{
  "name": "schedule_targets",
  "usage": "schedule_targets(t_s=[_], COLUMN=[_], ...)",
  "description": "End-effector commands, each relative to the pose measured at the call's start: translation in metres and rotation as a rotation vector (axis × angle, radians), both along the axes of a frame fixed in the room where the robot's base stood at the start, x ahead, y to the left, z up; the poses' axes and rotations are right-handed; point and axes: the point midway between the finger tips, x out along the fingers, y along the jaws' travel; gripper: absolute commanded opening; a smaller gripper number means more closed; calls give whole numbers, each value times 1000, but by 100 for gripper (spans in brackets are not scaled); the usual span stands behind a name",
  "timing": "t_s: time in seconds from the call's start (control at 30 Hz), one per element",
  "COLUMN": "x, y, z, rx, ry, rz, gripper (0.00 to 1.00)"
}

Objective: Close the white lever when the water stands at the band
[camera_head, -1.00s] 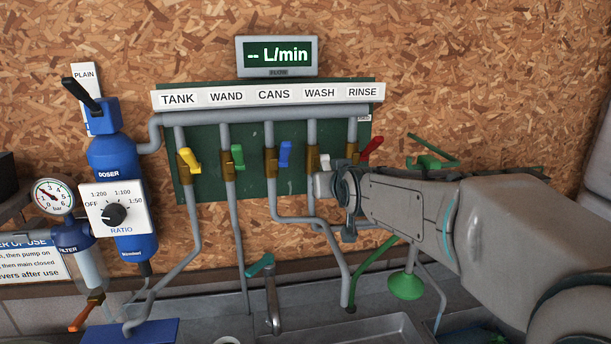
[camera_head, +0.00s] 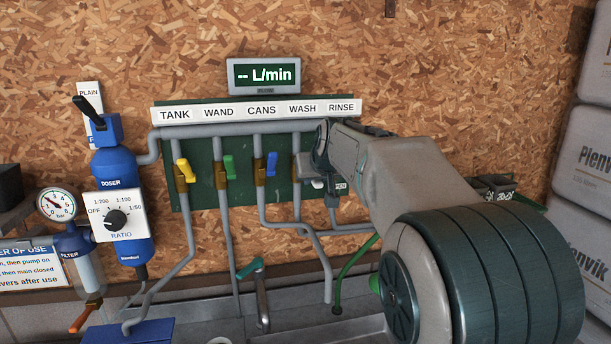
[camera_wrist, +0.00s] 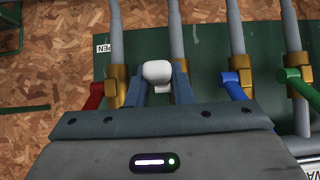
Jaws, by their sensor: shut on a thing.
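The white lever (camera_head: 318,184) sits on the WASH pipe of the green valve board, mostly covered by my gripper (camera_head: 308,166) in the head view. In the wrist view the white lever (camera_wrist: 157,72) stands between the two blue-grey fingers of my gripper (camera_wrist: 160,88), which is shut on it. The wrist view shows the board upside down. No water level and no band can be made out in either view.
The blue lever (camera_head: 271,163) and the red lever (camera_wrist: 93,95) flank the white one closely. Green (camera_head: 230,167) and yellow (camera_head: 184,170) levers are further left. The flow display (camera_head: 264,76) reads "-- L/min". A sink and tap (camera_head: 262,300) lie below.

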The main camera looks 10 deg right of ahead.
Motion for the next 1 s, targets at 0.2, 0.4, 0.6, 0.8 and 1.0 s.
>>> schedule_targets(t_s=[0.2,0.4,0.6,0.8,1.0], x=[1,1,1,0,-1], y=[-6,-7,-6,-5,-5], z=[3,2,2,2,2], rx=[-2,-2,-2,-2,-2], ry=[12,14,13,14,14], rz=[-10,-10,-9,-9,-8], gripper=[0,0,0,42,42])
